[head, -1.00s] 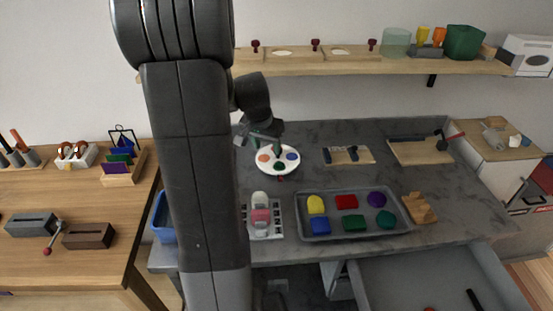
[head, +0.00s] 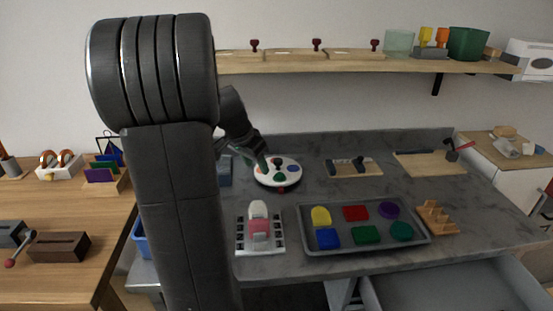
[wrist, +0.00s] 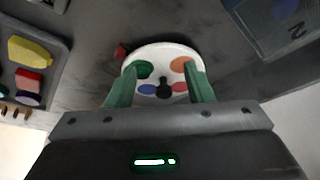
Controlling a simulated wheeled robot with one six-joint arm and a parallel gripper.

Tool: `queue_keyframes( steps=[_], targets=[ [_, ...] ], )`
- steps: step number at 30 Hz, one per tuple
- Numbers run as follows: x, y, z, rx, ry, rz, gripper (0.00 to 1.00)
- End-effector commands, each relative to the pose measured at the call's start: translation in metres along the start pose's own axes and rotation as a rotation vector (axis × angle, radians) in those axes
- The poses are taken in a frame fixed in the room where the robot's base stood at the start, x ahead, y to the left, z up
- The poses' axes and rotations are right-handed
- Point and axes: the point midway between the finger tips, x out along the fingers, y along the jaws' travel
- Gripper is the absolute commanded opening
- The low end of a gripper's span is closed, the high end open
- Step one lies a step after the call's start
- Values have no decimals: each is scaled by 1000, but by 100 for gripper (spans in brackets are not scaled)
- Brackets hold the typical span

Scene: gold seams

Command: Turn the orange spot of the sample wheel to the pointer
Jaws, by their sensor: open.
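The sample wheel (head: 291,180) is a white disc with coloured spots on the grey worktop. The wrist view shows its orange spot (wrist: 181,64) at upper right, green spot (wrist: 144,70) at upper left, blue spot (wrist: 147,89) and red spot (wrist: 180,87) nearer me, and a dark centre knob (wrist: 164,90). The red pointer (wrist: 121,51) is just outside the rim, closest to the green spot; it shows at the wheel's front in the head view (head: 281,190). My gripper (wrist: 161,86) is open, its green fingers on either side of the knob in the picture; contact is unclear.
A grey tray (head: 365,246) of coloured blocks and a white stand (head: 243,242) with a pink part lie in front. A board (head: 352,170) with dark parts is right of the wheel. A shelf (head: 370,66) runs above. A drawer (head: 450,285) is open below.

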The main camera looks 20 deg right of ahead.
Motion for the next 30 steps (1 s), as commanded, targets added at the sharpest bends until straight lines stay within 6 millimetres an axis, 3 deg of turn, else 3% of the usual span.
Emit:
queue_keyframes(
  steps=[6,12,18,29,30],
  targets=[
    [19,0,-47,4,0,1,48],
    [35,0,-80,2,-1,-1,48],
    [58,0,-76,-1,-4,0,48],
    [62,0,-76,-1,-3,-1,48],
    [62,0,-76,-1,-3,-1,40]
  ],
)
